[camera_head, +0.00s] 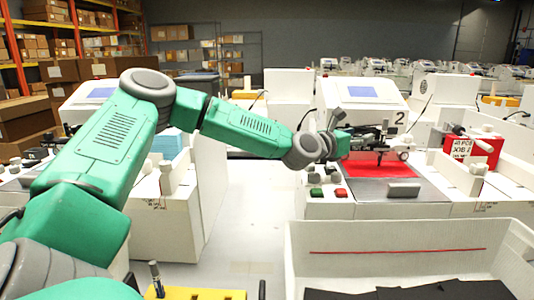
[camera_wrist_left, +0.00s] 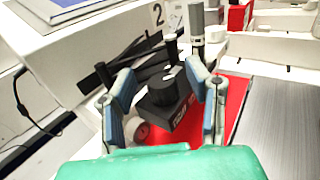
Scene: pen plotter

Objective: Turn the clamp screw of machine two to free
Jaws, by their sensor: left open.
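Machine two (camera_head: 365,92) bears a "2" and stands right of centre in the head view, a red sheet (camera_head: 368,170) on its bed. My left gripper (camera_head: 344,140) is at the left end of its black pen carriage (camera_head: 378,134). In the left wrist view, the open fingers of my left gripper (camera_wrist_left: 161,74) stand on either side of a dark round knob, apparently the clamp screw (camera_wrist_left: 161,90), on a black block (camera_wrist_left: 184,116) with unreadable lettering. I cannot tell whether the fingers touch the knob. My right gripper is not in view.
A grey-topped pen (camera_wrist_left: 196,22) stands upright just beyond the fingers. Green (camera_head: 316,192) and red (camera_head: 340,192) buttons are on the machine's front. A white bin (camera_head: 400,236) stands in front. Another plotter (camera_head: 95,92) is at the left; a red box (camera_head: 472,148) is at right.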

